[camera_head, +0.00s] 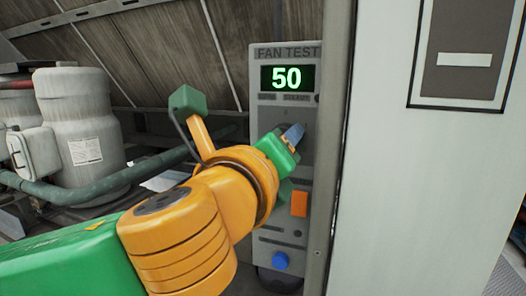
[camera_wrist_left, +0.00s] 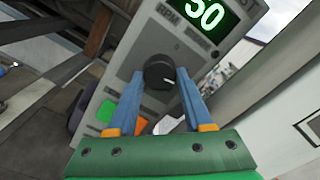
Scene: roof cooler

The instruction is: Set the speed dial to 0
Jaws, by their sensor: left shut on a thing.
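The speed dial (camera_wrist_left: 159,72) is a round black knob on the grey FAN TEST panel (camera_head: 266,112). My left gripper (camera_head: 293,135) reaches the panel below the display, and its fingers hide the dial in the head view. In the left wrist view the two blue fingers of my left gripper (camera_wrist_left: 160,78) stand on either side of the dial and are shut on it. The green display (camera_head: 287,78) reads 50. A light mark shows near the dial's lower right rim in the wrist view. My right gripper is not in view.
Below the dial are an orange switch (camera_head: 299,204) and a blue knob (camera_head: 280,260). A green button (camera_wrist_left: 106,111) shows in the wrist view. A pale wall (camera_head: 430,170) stands close on the right. White tanks (camera_head: 82,120) and a dark pipe (camera_head: 110,186) are at the left.

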